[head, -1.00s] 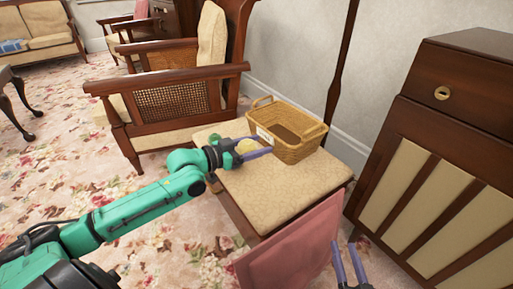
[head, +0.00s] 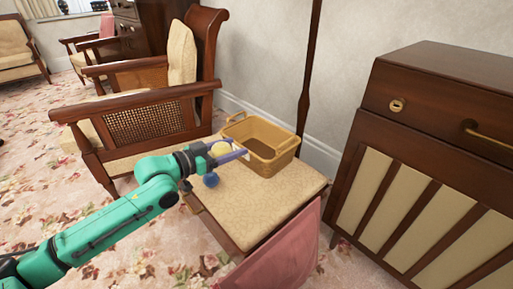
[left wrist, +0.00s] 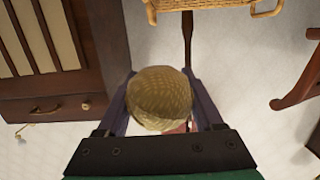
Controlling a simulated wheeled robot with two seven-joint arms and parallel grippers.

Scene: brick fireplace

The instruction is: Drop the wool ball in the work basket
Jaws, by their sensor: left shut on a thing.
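The wool ball (head: 221,149) is pale yellow and sits between the fingers of my left gripper (head: 230,155), which is shut on it. In the left wrist view the ball (left wrist: 160,98) fills the space between the two purple fingers. The work basket (head: 268,165), tan wicker with two handles, stands upright on a cream-topped stool. My left gripper is at the basket's left front side in the head view, with the ball outside the basket. The basket's edge (left wrist: 205,4) shows at the top of the left wrist view. My right gripper is not in view now.
The stool top (head: 268,196) is bare in front of the basket. A small blue round thing (head: 210,180) shows below my left gripper. A wooden armchair (head: 150,120) stands at the left, a dark cabinet (head: 430,150) at the right. A pink panel (head: 285,250) stands at the stool's front.

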